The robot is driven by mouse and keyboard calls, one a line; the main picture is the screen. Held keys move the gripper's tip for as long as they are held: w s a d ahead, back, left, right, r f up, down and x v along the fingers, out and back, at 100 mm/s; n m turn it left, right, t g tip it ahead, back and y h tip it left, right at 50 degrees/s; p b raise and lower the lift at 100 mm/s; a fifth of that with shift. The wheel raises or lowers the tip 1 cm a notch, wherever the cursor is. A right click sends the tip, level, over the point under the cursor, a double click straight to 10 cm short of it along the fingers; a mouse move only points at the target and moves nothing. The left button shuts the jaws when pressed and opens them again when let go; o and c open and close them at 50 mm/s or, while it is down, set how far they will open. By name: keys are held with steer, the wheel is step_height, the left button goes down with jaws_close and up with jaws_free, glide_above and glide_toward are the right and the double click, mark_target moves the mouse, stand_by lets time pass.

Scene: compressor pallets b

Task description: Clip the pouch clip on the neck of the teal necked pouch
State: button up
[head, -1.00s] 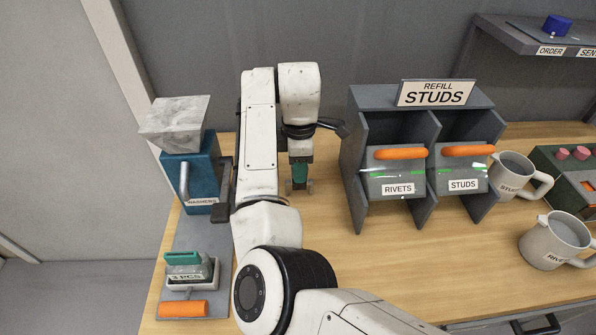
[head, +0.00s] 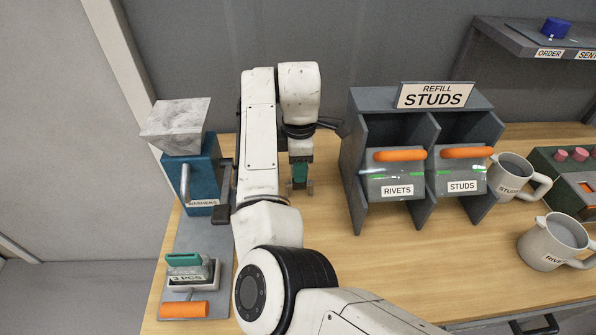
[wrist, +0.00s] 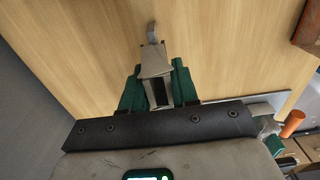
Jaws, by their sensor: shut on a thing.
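My gripper (head: 300,187) is shut on a pale grey piece, which I take to be the pouch clip (wrist: 156,65). In the wrist view it sits between the green fingers, with a dark slot facing me and a narrow tip pointing away over bare wood. In the head view the gripper hangs low behind my arm; whether the clip touches the table cannot be told. The pouch with a teal top (head: 183,260) and a "3 PCS" label stands in a pale holder at the lower left, apart from the gripper. Its neck is hard to make out.
A blue washer dispenser (head: 190,181) stands left of my arm. A grey bin rack (head: 365,106) with orange-handled rivet and stud bins stands to the right. Mugs (head: 553,240) are farther right. Bare wood (head: 320,240) lies before the rack. An orange handle (head: 183,309) lies before the pouch.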

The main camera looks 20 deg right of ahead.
steer(key=r+p, duration=0.4)
steer(key=shift+w+r, duration=0.2)
steer(key=shift+r, duration=0.05)
stand_by(0.3)
